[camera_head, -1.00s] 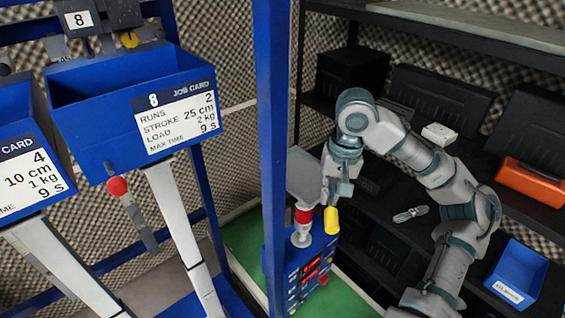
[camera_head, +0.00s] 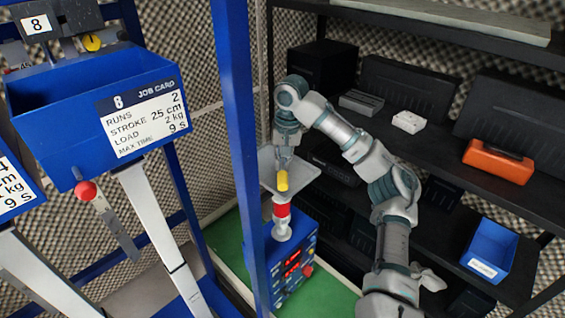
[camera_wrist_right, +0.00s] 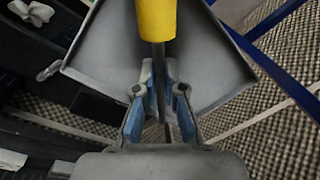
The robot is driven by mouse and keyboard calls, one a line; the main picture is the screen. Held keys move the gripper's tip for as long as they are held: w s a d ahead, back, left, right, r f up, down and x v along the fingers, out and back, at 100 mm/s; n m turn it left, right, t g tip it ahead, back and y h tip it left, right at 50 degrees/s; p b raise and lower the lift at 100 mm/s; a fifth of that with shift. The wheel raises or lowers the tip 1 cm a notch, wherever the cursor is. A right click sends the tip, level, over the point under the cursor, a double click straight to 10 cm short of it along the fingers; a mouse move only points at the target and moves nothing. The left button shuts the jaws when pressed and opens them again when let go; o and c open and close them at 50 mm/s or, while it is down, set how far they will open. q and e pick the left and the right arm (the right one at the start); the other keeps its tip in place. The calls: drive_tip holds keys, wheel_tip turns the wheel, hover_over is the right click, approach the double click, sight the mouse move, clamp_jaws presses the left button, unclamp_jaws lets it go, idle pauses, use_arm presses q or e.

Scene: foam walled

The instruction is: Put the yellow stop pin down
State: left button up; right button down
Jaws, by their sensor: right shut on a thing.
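The yellow stop pin (camera_head: 283,180) is in my right gripper (camera_head: 284,160), over a grey tray (camera_head: 306,169) in the head view. In the right wrist view the pin's yellow grip (camera_wrist_right: 156,20) is at the top centre, and its thin metal shaft runs down between the fingers of my right gripper (camera_wrist_right: 160,95). The fingers are shut on the shaft. The grey tray (camera_wrist_right: 215,60) spreads behind the pin in that view. I cannot tell whether the pin touches the tray. My left gripper is not in view.
A blue control box (camera_head: 290,255) with a red-banded post (camera_head: 282,210) stands below the tray. A blue upright (camera_head: 240,130) is close on the left. A blue job-card bin (camera_head: 95,100) is further left. Dark shelves hold an orange box (camera_head: 498,160) and a blue bin (camera_head: 490,250).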

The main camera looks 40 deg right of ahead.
drive_tip(key=shift+d+f, duration=0.1)
drive_tip(key=shift+f, duration=0.1)
drive_tip(key=shift+w+d+f, duration=0.1)
drive_tip(key=shift+d+f, duration=0.1)
drive_tip(key=shift+d, duration=0.4)
drive_tip(key=shift+f, duration=0.2)
drive_tip(key=shift+a+f, duration=0.2)
drive_tip(key=shift+a, duration=0.05)
drive_tip(key=shift+a+f, duration=0.1)
drive_tip(key=shift+a, duration=0.05)
drive_tip(key=c, duration=1.3)
unclamp_jaws()
drive_tip(key=shift+f, duration=0.1)
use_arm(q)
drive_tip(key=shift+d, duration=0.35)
use_arm(e)
drive_tip(key=shift+o, duration=0.2)
